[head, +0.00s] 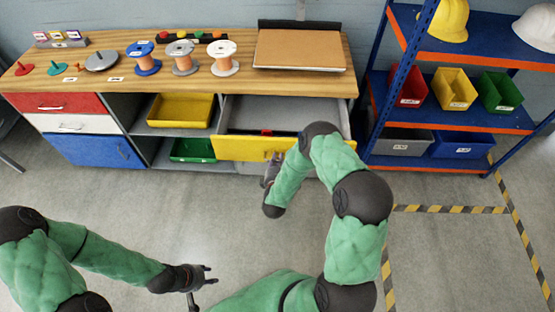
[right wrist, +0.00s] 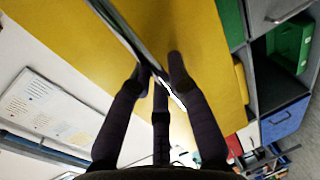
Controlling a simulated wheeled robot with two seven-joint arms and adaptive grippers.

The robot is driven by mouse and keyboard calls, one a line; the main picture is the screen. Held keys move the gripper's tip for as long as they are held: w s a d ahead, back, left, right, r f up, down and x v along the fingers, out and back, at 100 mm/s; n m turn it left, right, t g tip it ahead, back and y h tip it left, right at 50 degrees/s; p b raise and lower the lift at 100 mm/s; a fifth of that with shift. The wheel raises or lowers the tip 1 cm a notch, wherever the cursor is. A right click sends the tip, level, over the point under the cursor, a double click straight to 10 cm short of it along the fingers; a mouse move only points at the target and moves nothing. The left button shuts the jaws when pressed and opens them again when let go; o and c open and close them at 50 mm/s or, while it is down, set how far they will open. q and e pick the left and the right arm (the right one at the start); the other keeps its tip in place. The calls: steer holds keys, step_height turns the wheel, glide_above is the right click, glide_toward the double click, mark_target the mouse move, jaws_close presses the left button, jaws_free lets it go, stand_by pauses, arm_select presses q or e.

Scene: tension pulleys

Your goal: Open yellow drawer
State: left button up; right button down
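The yellow drawer (head: 240,148) under the wooden worktop is pulled out, and its grey inside (head: 285,112) shows with a small red and dark item in it. In the right wrist view its yellow front (right wrist: 205,45) fills the upper middle, with a thin grey handle bar (right wrist: 118,28) running diagonally across it. My right gripper (head: 272,165) is at the drawer front; in the right wrist view its dark fingers (right wrist: 157,72) lie on both sides of the bar, closed on it. My right arm hides the drawer's right part. My left gripper (head: 207,275) is empty, fingers apart, over the floor.
Spools, including a blue one (head: 143,58), and a cardboard-coloured board (head: 298,50) are on the worktop (head: 110,80). A yellow bin (head: 181,110) and green bin (head: 193,150) sit left of the drawer. A blue shelf rack (head: 403,75) stands close right. The floor in front is clear.

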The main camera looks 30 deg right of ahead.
steer(key=c, duration=1.2)
jaws_free()
steer(key=shift+f, duration=0.1)
steer(key=v, duration=1.2)
steer(key=s+a+f+m+g+y, duration=0.3)
steer(key=a+f+m+g+y, duration=0.3)
steer(key=a+f+m+y, duration=0.25)
steer(key=s+a+m+g+y, duration=0.1)
steer(key=s+a+m+g, duration=0.1)
steer(key=s, duration=0.2)
steer(key=s+a+m+g+y, duration=0.1)
steer(key=s+a+g, duration=0.1)
steer(key=s, duration=0.3)
steer(key=s+a+m+g+y, duration=0.1)
steer(key=s+a+m+g, duration=0.1)
steer(key=s+a, duration=0.1)
steer(key=shift+s+f+m+g+y+p, duration=0.35)
steer(key=shift+s+g+p, duration=0.05)
steer(key=shift+s, duration=0.25)
